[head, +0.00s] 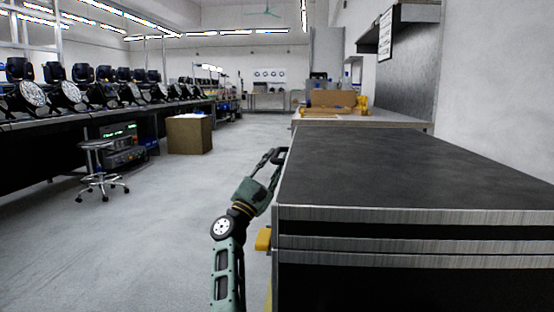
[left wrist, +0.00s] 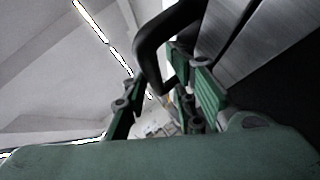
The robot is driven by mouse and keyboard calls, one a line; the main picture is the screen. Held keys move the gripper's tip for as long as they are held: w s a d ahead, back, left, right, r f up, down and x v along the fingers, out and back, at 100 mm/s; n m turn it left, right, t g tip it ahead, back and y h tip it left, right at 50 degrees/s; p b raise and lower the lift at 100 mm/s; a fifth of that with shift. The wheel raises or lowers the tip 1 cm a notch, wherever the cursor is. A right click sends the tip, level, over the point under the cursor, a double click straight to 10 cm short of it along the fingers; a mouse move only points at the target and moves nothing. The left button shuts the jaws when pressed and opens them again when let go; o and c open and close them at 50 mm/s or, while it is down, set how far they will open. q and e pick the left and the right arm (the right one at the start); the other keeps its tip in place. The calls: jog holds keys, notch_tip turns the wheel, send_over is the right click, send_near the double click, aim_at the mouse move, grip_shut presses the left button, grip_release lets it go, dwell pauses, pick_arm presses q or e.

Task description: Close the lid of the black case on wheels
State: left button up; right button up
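The black case (head: 400,290) stands at the right of the head view, with metal edge strips. Its lid (head: 410,170) lies flat on top, and its lower metal edge runs parallel and close to the body's top edge; it looks down, though I cannot tell if it is fully seated. My left gripper (head: 274,158) is beside the case's left side, near the lid's edge. In the left wrist view the gripper (left wrist: 165,105) has its green fingers apart, with a curved black handle (left wrist: 150,50) reaching between or just beyond them. My right gripper is not in view.
A yellow part (head: 263,239) sticks out at the case's left side. A workbench (head: 370,120) with a cardboard box (head: 333,98) stands behind the case. Stage lights line a long bench at left, near a stool (head: 100,170) and a brown box (head: 189,134). The floor between is clear.

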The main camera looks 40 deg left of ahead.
pick_arm(q)
jog(key=v, duration=1)
jog(key=shift+f, duration=0.3)
jog(key=shift+s+a, duration=0.1)
jog(key=shift+s, duration=0.05)
